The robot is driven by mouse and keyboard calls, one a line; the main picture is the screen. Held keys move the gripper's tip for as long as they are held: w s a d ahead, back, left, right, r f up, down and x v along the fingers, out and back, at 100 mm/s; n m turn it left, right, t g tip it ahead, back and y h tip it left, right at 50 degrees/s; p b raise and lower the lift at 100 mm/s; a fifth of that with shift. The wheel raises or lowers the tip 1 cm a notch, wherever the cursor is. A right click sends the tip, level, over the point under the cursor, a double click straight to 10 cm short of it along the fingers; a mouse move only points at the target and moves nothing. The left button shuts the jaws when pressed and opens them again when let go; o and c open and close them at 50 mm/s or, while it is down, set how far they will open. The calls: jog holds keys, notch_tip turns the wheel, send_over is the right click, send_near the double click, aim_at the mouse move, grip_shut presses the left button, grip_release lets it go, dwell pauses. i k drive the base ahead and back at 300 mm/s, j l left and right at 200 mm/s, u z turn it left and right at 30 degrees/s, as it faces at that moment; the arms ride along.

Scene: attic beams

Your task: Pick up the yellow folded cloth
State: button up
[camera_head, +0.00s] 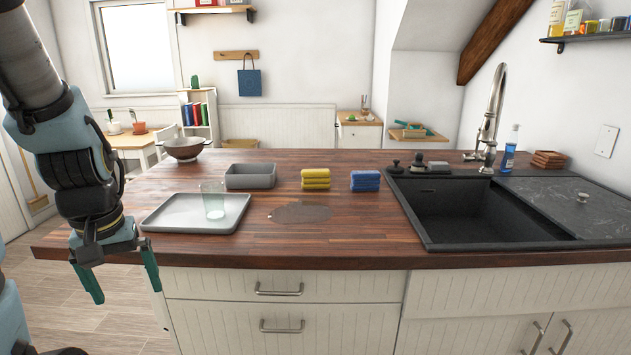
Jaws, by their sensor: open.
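The yellow folded cloth (316,179) lies as a neat stack on the wooden counter, near its middle. A blue folded cloth (365,181) lies just to its right, with a small gap between them. My gripper (126,295) hangs at the left, in front of the counter's left end and below the level of its top. Its green fingers are apart with nothing between them. It is well away from the yellow cloth, to the left and nearer to me.
A grey tray (165,222) with a clear glass (213,203) on it lies at the counter's left. A grey bin (250,176) stands left of the yellow cloth. A dark wet-looking patch (300,213) lies in front. The sink (450,212) is at right, a bowl (184,148) at back left.

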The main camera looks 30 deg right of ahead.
aim_at(313, 179)
jog(key=l+u, duration=0.2)
jog(key=l, duration=0.25)
jog(key=k+l+u, duration=0.15)
jog(key=l, duration=0.3)
jog(key=k+l+u, duration=0.2)
jog(key=l, duration=0.2)
jog(key=l+u, duration=0.15)
jog(key=l, duration=0.3)
jog(key=k+l+u, duration=0.2)
jog(key=l, duration=0.2)
jog(key=k+l+u, duration=0.2)
jog(key=l, duration=0.15)
